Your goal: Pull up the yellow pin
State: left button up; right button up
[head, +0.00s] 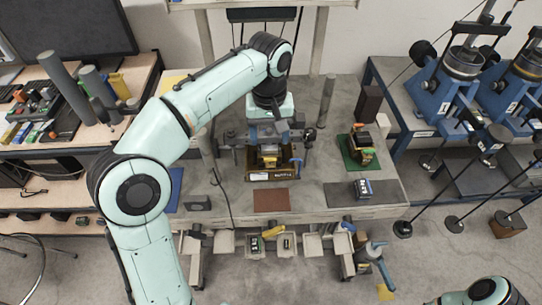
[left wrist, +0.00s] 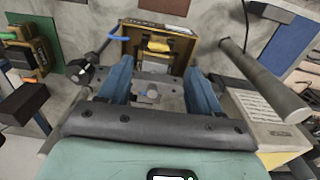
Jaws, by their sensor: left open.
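A small yellow piece, which I take for the yellow pin (head: 269,149), shows on a device in an open brown box (head: 272,176) at the middle of the bench. In the left wrist view the yellow piece (left wrist: 157,45) lies just beyond my fingertips. My right gripper is out of view; only part of that arm shows at the lower right.
A grey post (head: 326,101) and a green mat (head: 351,154) with a device lie further right. A red-brown mat (head: 271,201) in front is clear.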

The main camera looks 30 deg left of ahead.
aim_at(270, 159)
pick_arm(q)
jog(key=f, duration=0.4)
jog(key=f+b, duration=0.1)
jog(key=f, duration=0.3)
jog(key=shift+w+f+b, duration=0.2)
jog(key=shift+f+b, duration=0.1)
jog(key=shift+f, duration=0.1)
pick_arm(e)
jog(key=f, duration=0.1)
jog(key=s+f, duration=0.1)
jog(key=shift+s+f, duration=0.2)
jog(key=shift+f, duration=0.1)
pick_arm(q)
grip_shut()
jog(key=shift+r+p, duration=0.8)
jog(key=shift+r, duration=0.2)
jog(key=shift+w+f, duration=0.1)
jog(key=shift+f, duration=0.05)
grip_release()
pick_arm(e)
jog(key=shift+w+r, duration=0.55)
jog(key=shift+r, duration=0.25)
